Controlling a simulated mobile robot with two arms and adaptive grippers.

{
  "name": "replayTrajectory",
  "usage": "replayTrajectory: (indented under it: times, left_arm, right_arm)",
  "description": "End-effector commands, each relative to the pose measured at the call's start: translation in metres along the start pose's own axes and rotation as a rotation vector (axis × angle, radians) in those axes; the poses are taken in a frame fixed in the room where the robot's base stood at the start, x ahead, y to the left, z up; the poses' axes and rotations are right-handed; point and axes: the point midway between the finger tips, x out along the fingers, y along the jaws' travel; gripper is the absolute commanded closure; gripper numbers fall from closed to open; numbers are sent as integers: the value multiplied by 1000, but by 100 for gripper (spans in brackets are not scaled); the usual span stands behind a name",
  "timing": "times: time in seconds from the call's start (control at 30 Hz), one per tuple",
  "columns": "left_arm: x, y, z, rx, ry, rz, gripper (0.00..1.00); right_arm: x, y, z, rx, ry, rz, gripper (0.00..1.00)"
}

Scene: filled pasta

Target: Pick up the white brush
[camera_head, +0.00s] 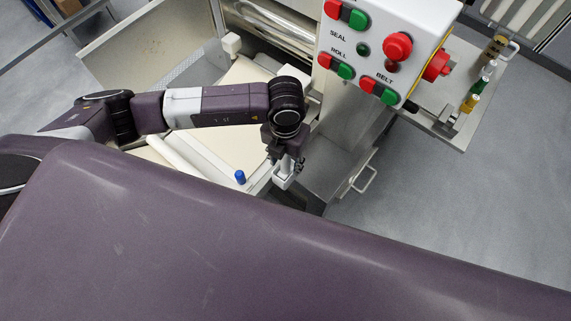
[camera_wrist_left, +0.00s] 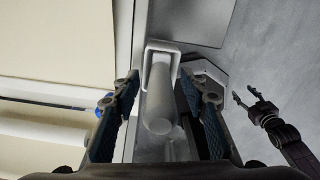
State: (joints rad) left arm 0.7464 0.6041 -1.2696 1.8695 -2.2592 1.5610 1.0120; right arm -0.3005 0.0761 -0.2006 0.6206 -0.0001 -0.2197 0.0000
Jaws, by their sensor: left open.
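A white, rod-like handle (camera_wrist_left: 160,108), which seems to be the white brush, sits in a squared white bracket (camera_wrist_left: 163,50) at the machine's edge. In the head view the white piece (camera_head: 284,180) shows just below my left gripper (camera_head: 286,160). My left gripper (camera_wrist_left: 160,82) is open, with one finger on each side of the handle. I cannot tell whether the fingers touch it. Any bristles are hidden. My right gripper (camera_wrist_left: 245,94) shows at the right of the left wrist view, open and apart from the handle.
A pale dough sheet (camera_head: 243,73) lies on the machine left of the handle, with a blue knob (camera_head: 240,177) nearby. A control box (camera_head: 385,45) with red and green buttons stands to the right. A side shelf (camera_head: 440,95) holds small bottles. Open floor (camera_head: 480,190) lies at right.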

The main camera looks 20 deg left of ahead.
Motion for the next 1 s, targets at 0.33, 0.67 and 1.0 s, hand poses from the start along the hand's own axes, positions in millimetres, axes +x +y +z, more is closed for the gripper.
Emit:
replayTrajectory:
  times: [0.33, 0.67, 1.0]
  left_arm:
    - [-1, 0, 0, 0, 0, -1, 96]
    - [-2, 0, 0, 0, -1, -1, 100]
    - [-36, -1, 2, 2, -6, -3, 100]
  right_arm:
    - [0, 4, 1, -2, -2, 4, 51]
    - [0, 5, 2, -2, -2, 5, 51]
    - [5, 5, 2, -1, -2, 5, 51]
